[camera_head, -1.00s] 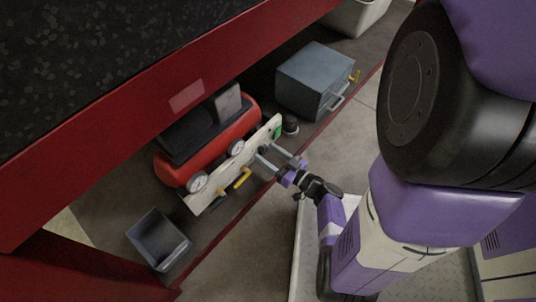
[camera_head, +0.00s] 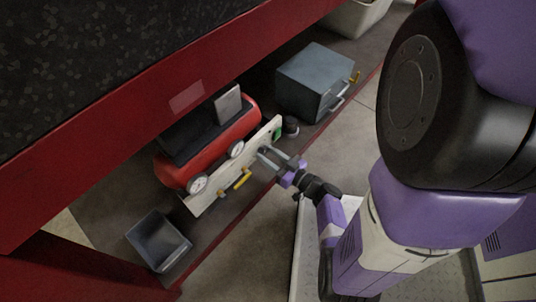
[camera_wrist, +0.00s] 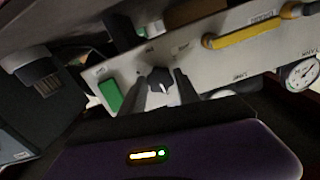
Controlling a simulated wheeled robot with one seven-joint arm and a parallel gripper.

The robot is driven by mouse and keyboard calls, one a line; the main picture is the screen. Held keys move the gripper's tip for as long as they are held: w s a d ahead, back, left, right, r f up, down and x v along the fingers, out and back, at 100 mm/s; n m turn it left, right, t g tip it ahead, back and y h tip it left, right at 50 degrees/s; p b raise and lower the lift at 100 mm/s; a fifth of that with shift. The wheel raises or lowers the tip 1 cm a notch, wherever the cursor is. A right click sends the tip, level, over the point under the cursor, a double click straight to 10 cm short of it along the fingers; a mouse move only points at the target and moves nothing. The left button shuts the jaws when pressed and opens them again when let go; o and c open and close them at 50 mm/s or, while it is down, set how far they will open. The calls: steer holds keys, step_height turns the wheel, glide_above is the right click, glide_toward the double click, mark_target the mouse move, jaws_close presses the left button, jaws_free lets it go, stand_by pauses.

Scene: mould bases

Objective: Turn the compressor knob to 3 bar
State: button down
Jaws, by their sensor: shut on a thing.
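The red compressor (camera_head: 219,140) stands on the shelf under the red bench, with a pale panel (camera_head: 222,186) along its front. The panel's black knob (camera_wrist: 159,80) shows in the wrist view, with small marks on the panel around it. My gripper (camera_head: 267,153) reaches the right part of the panel from the front. In the wrist view its two fingers (camera_wrist: 160,90) stand on either side of the knob, shut on it. The knob is mostly hidden by the fingers in the head view. Two round gauges (camera_head: 197,183) are on the compressor's front; the wrist view shows one gauge (camera_wrist: 302,73) at the right edge.
A green switch (camera_wrist: 110,96) is left of the knob in the wrist view. A yellow handle (camera_wrist: 247,33) is to its right. A grey toolbox (camera_head: 312,80) and an open grey bin (camera_head: 158,241) flank the compressor. The bench's red edge (camera_head: 150,112) overhangs it.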

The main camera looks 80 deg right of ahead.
steer(key=n+b, duration=0.1)
steer(key=n, duration=0.4)
steer(key=shift+f, duration=0.15)
steer(key=n+b, duration=0.1)
steer(key=n, duration=0.2)
steer(key=shift+n, duration=0.3)
steer(key=shift+n+b, duration=0.6)
steer(key=shift+n, duration=0.7)
steer(key=shift+s, duration=0.1)
steer(key=c, duration=0.9)
jaws_free()
